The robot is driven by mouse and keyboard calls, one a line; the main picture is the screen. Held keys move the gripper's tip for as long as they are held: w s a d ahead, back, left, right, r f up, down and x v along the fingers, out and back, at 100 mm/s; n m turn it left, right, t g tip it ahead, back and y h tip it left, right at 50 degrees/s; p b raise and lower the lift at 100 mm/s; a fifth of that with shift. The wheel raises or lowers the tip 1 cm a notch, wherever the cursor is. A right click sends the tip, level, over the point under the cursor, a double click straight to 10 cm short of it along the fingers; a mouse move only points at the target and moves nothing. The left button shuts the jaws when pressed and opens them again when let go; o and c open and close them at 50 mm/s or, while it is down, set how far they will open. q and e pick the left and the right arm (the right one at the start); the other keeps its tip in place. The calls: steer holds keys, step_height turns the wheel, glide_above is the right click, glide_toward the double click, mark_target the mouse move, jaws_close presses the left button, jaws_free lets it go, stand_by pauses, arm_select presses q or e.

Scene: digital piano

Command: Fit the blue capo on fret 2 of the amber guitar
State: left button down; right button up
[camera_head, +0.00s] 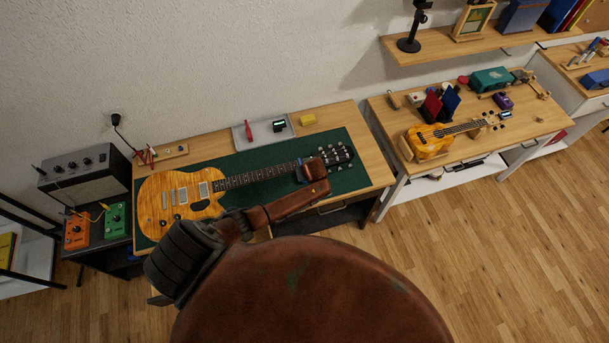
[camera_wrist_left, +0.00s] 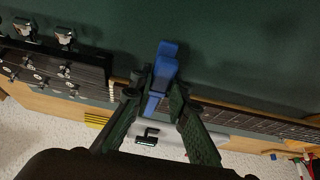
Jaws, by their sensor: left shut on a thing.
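The amber guitar (camera_head: 176,192) lies on a green mat, its neck pointing right. Its dark headstock (camera_head: 338,155) also shows at the upper left of the left wrist view (camera_wrist_left: 52,65). My left gripper (camera_wrist_left: 157,92) is shut on the blue capo (camera_wrist_left: 164,66), which sits between its fingertips. The capo is at the neck (camera_wrist_left: 235,118), close to the headstock end. In the head view the capo (camera_head: 300,172) is mostly hidden by my arm. I cannot tell which fret it is at, or whether it touches the strings. My right gripper is in neither view.
The green mat (camera_head: 232,165) covers much of the workbench. Behind the neck are a pale tray (camera_head: 262,132) with small items and a yellow block (camera_head: 307,119). An amplifier (camera_head: 85,175) and pedals stand left. A ukulele (camera_head: 430,142) lies on the right bench.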

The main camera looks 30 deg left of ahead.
arm_select(q)
steer(key=shift+w+a, duration=0.25)
steer(key=c, duration=1.8)
jaws_free()
steer(key=shift+o, duration=0.2)
steer(key=p+v, duration=0.5)
steer(key=shift+s, duration=0.1)
steer(key=v, duration=1.2)
